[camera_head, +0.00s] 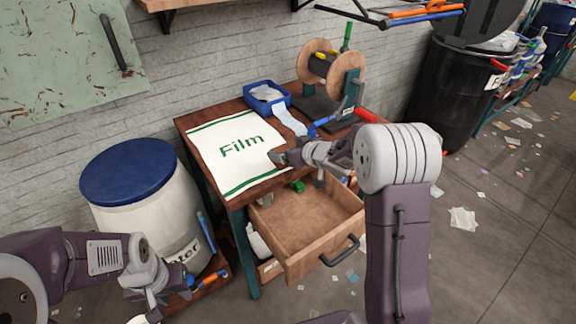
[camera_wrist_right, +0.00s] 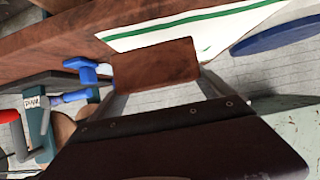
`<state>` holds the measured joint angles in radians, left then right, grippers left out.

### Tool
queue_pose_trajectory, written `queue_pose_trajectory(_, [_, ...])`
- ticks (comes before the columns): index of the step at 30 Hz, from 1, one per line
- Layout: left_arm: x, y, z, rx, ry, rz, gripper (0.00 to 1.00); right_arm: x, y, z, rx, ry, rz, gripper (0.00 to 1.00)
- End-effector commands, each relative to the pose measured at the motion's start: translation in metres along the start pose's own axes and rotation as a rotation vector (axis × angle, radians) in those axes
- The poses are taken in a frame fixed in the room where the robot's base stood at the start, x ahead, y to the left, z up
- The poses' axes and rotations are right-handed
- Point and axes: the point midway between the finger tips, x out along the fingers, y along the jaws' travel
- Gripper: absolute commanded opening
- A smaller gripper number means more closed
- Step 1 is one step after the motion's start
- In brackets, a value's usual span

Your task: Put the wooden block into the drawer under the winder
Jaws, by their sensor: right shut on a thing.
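The wooden block (camera_wrist_right: 155,65) is reddish brown and sits between the fingers of my right gripper in the right wrist view. My right gripper (camera_head: 282,158) is shut on it, over the table's front edge beside the Film sheet; I cannot make the block out in the head view. The drawer (camera_head: 305,222) under the table is pulled open, its floor largely bare, with a small green thing (camera_head: 298,186) at its back. The winder (camera_head: 330,75), with wooden reel discs, stands on the table's far right. My left gripper (camera_head: 160,292) is at the lower left, its fingers unclear.
The white Film sheet (camera_head: 235,150) covers the table's left part. A blue tray (camera_head: 266,98) and a blue-handled tool (camera_head: 322,125) lie nearby. A white barrel with a blue lid (camera_head: 140,170) stands left. A black bin (camera_head: 455,90) stands right. The drawer's handle (camera_head: 340,252) sticks out forward.

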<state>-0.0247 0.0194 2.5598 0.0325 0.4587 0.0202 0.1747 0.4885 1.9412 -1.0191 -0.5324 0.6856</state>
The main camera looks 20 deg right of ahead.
Motion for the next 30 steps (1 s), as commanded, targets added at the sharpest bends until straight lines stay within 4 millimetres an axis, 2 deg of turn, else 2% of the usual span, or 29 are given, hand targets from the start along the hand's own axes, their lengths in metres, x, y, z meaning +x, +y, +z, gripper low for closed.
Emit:
queue_pose_trajectory(5, [0.002, 0.000, 0.000, 0.000, 0.000, 0.000, 0.36, 0.004, 0.000, 0.002, 0.000, 0.000, 0.001, 0.41])
queue_pose_trajectory(12, [0.027, -0.001, 0.003, 0.000, 0.000, 0.000, 0.36, 0.023, 0.000, 0.037, 0.002, -0.001, 0.000, 0.41])
queue_pose_trajectory(19, [0.024, 0.000, 0.002, 0.000, 0.000, 0.000, 0.36, 0.022, 0.000, 0.035, 0.000, 0.001, 0.001, 0.41])
queue_pose_trajectory(30, [0.030, -0.001, 0.003, 0.000, 0.000, 0.000, 0.36, 0.028, 0.000, 0.046, 0.001, -0.002, 0.000, 0.41])
